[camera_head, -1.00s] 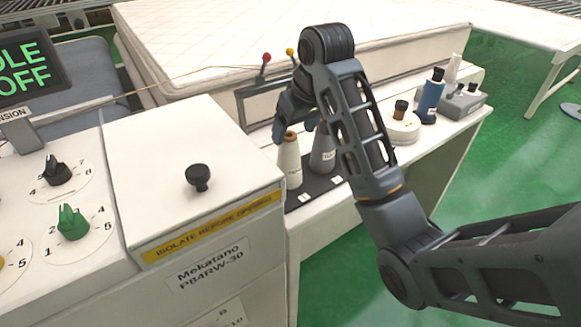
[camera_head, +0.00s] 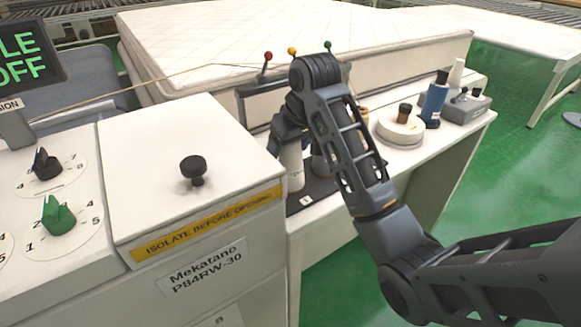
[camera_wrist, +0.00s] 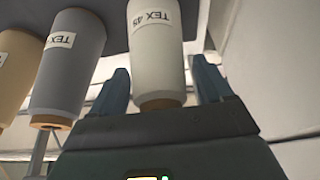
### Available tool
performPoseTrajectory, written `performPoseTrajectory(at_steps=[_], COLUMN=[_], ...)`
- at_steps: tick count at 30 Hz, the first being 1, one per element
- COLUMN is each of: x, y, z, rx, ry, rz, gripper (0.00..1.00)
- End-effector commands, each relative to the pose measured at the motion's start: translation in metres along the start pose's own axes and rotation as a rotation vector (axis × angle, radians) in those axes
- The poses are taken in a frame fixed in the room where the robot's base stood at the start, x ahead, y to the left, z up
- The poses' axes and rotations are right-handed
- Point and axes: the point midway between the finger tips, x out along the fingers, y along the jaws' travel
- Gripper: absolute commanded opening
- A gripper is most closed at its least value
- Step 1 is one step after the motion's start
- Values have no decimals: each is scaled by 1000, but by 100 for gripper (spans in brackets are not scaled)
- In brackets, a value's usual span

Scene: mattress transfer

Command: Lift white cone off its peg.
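The white cone (camera_head: 292,170) stands upright on a dark strip on the bench, and my gripper (camera_head: 284,141) is at its top and hides that end. In the wrist view the white cone (camera_wrist: 157,45), labelled TEX 48, lies between the two blue-grey fingers of my gripper (camera_wrist: 163,88). Its brown tip points toward the palm. A gap shows on each side, so the gripper is open around the upper part of the cone. The peg is hidden.
A grey cone (camera_wrist: 70,70) stands close beside the white one, with a tan cone (camera_wrist: 14,75) beyond it. A white cabinet (camera_head: 185,165) with a black knob is just left. A blue bottle-like spool (camera_head: 434,100) stands farther right. Levers rise behind.

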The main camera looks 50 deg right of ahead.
Motion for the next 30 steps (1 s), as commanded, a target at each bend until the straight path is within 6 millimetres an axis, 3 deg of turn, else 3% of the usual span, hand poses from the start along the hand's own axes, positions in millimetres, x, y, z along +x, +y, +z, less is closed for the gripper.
performPoseTrajectory(at_steps=[2,24,30], x=[0,0,-1], y=[0,0,0], z=[0,0,0], rx=[0,0,0], ry=[0,0,1], rz=[0,0,0], gripper=[71,0,0])
